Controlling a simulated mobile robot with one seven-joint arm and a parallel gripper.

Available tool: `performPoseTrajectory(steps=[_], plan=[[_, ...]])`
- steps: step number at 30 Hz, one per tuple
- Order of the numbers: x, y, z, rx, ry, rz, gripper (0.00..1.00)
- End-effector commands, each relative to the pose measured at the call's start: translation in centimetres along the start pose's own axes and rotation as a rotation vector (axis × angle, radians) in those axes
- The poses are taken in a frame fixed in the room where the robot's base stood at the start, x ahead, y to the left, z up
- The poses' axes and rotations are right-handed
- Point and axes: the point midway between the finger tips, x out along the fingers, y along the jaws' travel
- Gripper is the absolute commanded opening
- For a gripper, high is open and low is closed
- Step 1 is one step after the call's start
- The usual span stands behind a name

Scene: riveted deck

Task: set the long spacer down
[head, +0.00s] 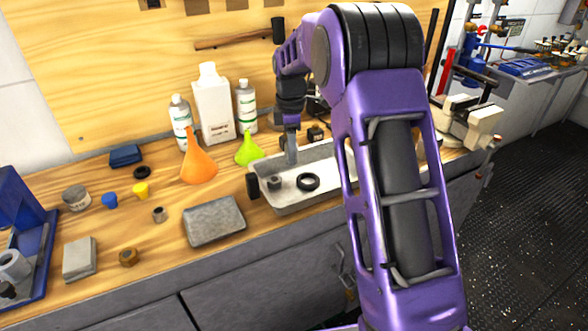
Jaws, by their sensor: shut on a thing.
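My gripper (291,124) is above the back part of a pale metal tray (290,208) on the wooden bench. It points down and is shut on a long, narrow grey piece, the long spacer (292,150), which hangs roughly upright. The spacer's lower end shows against the tray's inside; I cannot tell whether it touches the tray. The fingers are small and partly hard to make out. A black ring (308,182) and a small dark grey nut-like piece (275,183) lie in the tray. My arm hides the tray's right part.
An orange funnel (198,163), a green funnel (248,150) and white bottles (213,108) stand behind and left of the tray. A grey box (214,221) is left of it. A vise (468,122) is at the right. Small parts lie scattered on the left bench.

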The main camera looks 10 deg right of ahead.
Motion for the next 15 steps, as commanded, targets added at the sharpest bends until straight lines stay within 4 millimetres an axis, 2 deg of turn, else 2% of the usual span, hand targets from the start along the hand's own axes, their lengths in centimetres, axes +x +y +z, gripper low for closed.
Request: performPoseTrajectory(steps=[5, 10, 15], plan=[[1.9, 0.0, 0.0, -0.001, 0.0, 0.0, 0.0], [4.8, 0.0, 0.0, -0.001, 0.0, -0.002, 0.0], [5.2, 0.1, 0.0, 0.0, 0.001, 0.002, 0.0]])
